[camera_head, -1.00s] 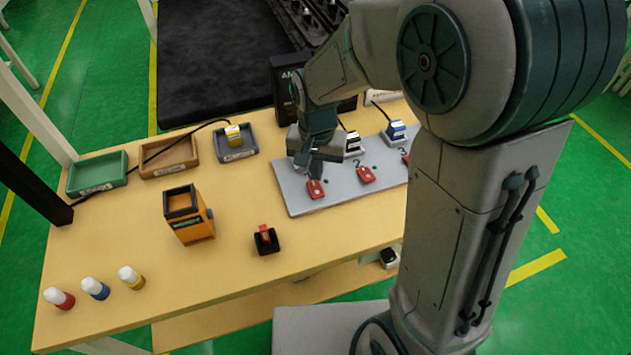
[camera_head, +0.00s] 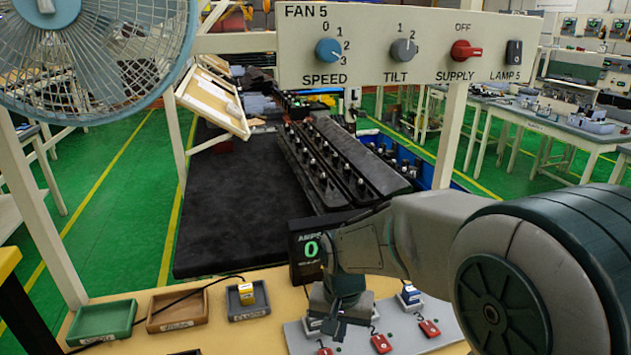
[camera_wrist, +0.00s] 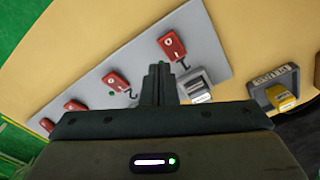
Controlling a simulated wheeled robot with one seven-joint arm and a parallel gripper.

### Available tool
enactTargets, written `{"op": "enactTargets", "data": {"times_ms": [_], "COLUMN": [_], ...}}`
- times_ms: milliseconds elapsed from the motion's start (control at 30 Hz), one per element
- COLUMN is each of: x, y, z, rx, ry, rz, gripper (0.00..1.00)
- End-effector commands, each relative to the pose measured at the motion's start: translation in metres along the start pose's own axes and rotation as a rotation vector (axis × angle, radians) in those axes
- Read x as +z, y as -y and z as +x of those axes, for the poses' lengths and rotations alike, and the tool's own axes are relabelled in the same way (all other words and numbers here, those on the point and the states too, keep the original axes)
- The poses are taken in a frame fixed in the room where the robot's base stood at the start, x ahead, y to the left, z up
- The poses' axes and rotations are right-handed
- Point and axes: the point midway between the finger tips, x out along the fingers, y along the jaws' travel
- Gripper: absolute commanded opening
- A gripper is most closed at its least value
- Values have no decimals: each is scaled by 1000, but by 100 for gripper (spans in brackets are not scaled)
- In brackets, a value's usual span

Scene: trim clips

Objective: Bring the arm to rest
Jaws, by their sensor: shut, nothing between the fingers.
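My gripper (camera_head: 336,326) hangs at the end of my bent arm over the grey board (camera_head: 300,340) on the table. In the wrist view its two fingers (camera_wrist: 158,78) are together with nothing between them. The board (camera_wrist: 208,50) carries a row of red pieces, one (camera_wrist: 172,45) to the upper right of the fingers and another (camera_wrist: 115,80) to their left. I cannot tell the exact height of the fingertips above the board.
A black AMPS display (camera_head: 308,250) showing 0 stands behind my gripper. Green (camera_head: 103,320), brown (camera_head: 177,310) and grey (camera_head: 248,303) trays lie to the left. A fan (camera_head: 90,55) and a knob panel (camera_head: 400,45) hang above. Bare tabletop lies between trays and board.

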Motion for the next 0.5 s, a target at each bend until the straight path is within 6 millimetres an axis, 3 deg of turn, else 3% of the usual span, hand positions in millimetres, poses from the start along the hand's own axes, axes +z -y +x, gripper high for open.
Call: {"op": "enactTargets", "data": {"times_ms": [200, 500], "x": [24, 71], "y": [-51, -106], "z": [-45, -79], "rx": [-34, -31], "ry": [-90, -211], "rz": [-70, -176], "gripper": [0, 0]}}
